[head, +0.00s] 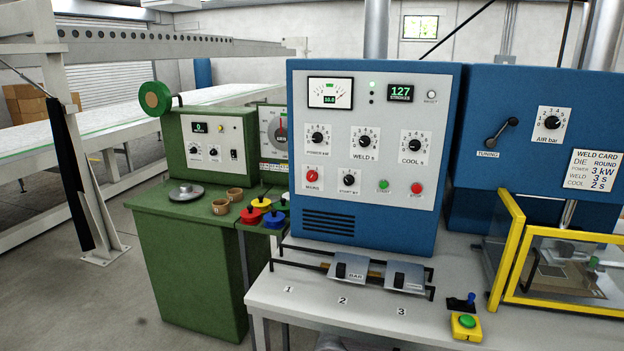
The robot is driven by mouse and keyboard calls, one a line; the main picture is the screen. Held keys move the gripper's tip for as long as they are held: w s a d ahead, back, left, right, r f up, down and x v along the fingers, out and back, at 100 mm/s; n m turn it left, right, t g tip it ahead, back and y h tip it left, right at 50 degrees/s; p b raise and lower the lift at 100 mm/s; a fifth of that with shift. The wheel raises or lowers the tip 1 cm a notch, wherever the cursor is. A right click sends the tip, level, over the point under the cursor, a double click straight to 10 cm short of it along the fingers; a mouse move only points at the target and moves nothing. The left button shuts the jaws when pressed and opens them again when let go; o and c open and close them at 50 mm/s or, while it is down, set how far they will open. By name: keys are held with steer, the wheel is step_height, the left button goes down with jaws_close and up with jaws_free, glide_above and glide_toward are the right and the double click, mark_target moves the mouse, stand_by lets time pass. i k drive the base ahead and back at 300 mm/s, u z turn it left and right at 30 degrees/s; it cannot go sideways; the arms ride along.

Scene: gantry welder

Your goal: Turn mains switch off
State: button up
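The mains switch (312,176) is a small red rotary knob on a white plate, labelled "MAINS". It sits at the lower left of the grey panel on the blue welder cabinet (365,225) in the head view. The knob's pointer is too small to read for certain. Above it, the meter (330,93) and the green display (401,92) reading 127 strokes are lit. My gripper is not in view.
Beside the mains switch is the start knob (348,180); green (383,185) and red (417,188) buttons are further right. A bar fixture (350,270) stands on the bench before the cabinet. A yellow-framed guard (565,268) stands right, a green machine (190,260) left.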

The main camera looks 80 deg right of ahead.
mark_target(312, 176)
steer(key=z, duration=0.7)
steer(key=i, duration=0.8)
steer(key=z, duration=0.95)
steer(key=i, duration=0.25)
steer(key=z, duration=0.3)
